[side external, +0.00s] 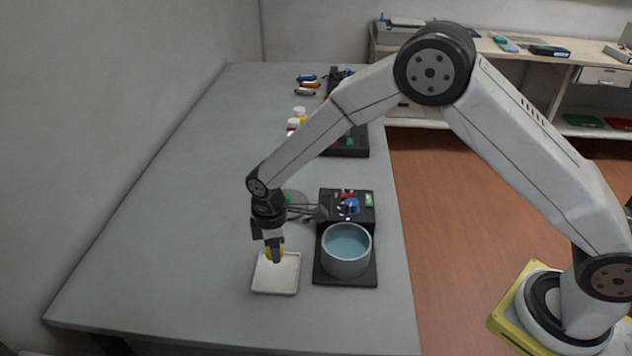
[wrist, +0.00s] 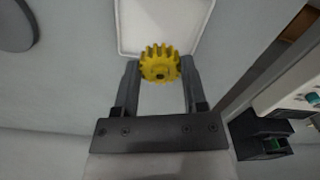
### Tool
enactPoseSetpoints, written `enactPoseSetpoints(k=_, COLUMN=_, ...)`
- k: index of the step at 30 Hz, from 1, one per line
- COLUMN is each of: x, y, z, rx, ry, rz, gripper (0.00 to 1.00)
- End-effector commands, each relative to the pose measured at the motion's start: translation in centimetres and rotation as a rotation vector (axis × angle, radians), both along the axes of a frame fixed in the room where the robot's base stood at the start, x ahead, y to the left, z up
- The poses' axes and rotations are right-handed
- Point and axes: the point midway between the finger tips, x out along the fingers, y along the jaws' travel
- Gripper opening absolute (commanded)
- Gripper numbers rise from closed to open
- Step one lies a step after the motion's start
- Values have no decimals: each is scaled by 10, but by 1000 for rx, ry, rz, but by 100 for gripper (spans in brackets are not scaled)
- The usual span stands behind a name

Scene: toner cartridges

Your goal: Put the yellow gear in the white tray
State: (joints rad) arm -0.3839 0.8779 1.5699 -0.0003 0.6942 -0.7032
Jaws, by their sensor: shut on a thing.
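The yellow gear (wrist: 160,64) is between the two fingers of my gripper (wrist: 160,75) in the wrist view. My gripper is shut on it. In the side view the gear (side external: 268,254) shows partly behind the fingertips of my gripper (side external: 275,255). The white tray (side external: 290,288) is a shallow square tray lying on the grey table. My gripper points down over the tray's back part in the side view. The tray (wrist: 190,14) also shows beyond the gear in the wrist view. I cannot tell whether the gear touches the tray.
A round pot with blue liquid (side external: 346,262) stands on a black base right of the tray. A black box with coloured parts (side external: 347,210) is behind it. Small bottles (side external: 299,116) and coloured pieces (side external: 306,84) are farther back. The table (side external: 170,270) left of the tray is clear.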

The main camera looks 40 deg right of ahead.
Motion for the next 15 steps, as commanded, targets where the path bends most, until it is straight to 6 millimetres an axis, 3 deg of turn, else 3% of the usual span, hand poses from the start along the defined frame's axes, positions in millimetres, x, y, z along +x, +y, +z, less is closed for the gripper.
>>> enactPoseSetpoints(k=15, x=0, y=0, z=-27, rx=0, ry=0, rz=0, gripper=0)
